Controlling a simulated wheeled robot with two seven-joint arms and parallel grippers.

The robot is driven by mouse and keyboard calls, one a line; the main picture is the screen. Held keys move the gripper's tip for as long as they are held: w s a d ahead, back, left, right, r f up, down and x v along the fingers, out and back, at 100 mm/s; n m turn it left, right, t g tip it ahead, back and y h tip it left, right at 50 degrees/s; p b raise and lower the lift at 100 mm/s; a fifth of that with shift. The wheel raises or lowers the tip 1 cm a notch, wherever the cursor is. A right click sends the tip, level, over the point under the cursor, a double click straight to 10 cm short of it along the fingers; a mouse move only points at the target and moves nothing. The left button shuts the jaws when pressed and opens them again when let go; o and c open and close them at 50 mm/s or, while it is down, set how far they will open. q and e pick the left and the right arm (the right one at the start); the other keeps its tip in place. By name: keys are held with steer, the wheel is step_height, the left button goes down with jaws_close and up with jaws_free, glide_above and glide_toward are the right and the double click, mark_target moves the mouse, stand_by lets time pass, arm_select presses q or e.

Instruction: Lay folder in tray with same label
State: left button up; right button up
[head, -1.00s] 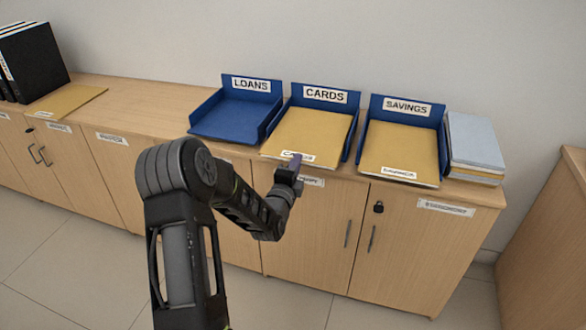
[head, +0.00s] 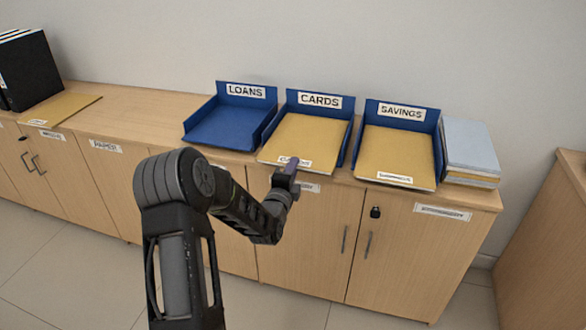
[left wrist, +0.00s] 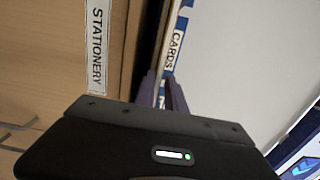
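The yellow folder labelled CARDS (head: 305,137) lies in the blue CARDS tray (head: 320,100), its labelled front edge reaching to the tray's open front. My left gripper (head: 287,170) is at this front edge. In the left wrist view its two purple fingers (left wrist: 163,92) stand close together, one on each side of the thin edge, and look shut on it. The blue LOANS tray (head: 222,125) is empty. The blue SAVINGS tray (head: 402,112) holds a yellow folder (head: 398,153). My right gripper is not in view.
Another yellow folder (head: 62,106) lies on the counter at left, beside black binders (head: 30,70). A stack of grey and yellow folders (head: 470,148) stands right of the SAVINGS tray. The counter between the left folder and LOANS tray is clear. Cabinet doors (head: 300,240) are below.

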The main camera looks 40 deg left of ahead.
arm_select(q)
steer(key=o, duration=0.3)
steer(key=shift+o, duration=0.2)
steer(key=shift+f, duration=0.1)
steer(key=v, duration=0.7)
steer(key=shift+s+d, duration=0.15)
steer(key=shift+s, duration=0.25)
